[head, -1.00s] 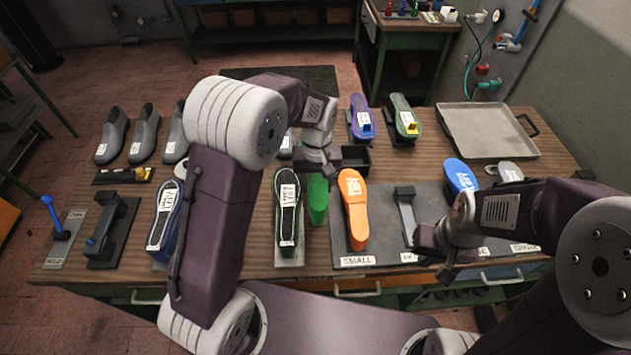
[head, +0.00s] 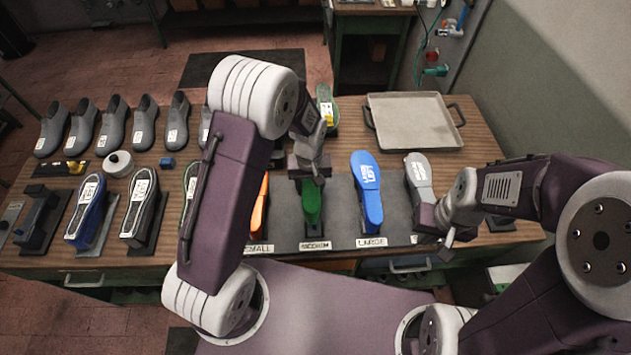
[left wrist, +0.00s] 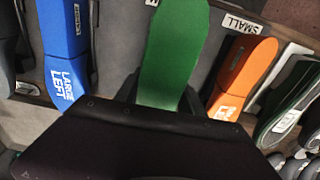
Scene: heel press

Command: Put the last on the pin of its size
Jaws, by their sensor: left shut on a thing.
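The green last (head: 312,204) is upright at the medium place of the dark pin board (head: 340,212), behind the MEDIUM label (head: 314,245). My left gripper (head: 309,172) is shut on its upper part. The last hides the medium pin, so I cannot tell whether it is seated or just above. In the left wrist view the green last (left wrist: 174,50) reaches away from the jaws. The orange last (left wrist: 246,70) stands at SMALL and the blue last (left wrist: 65,45) at LARGE. My right gripper (head: 440,236) hangs by the board's right end; its jaw opening is unclear.
A grey last (head: 419,176) stands right of the blue one. A metal tray (head: 415,120) lies at the back right. Several grey shoes (head: 113,125) line the back left. Shoes on stands (head: 88,208) occupy the front left. My left arm hides part of the table.

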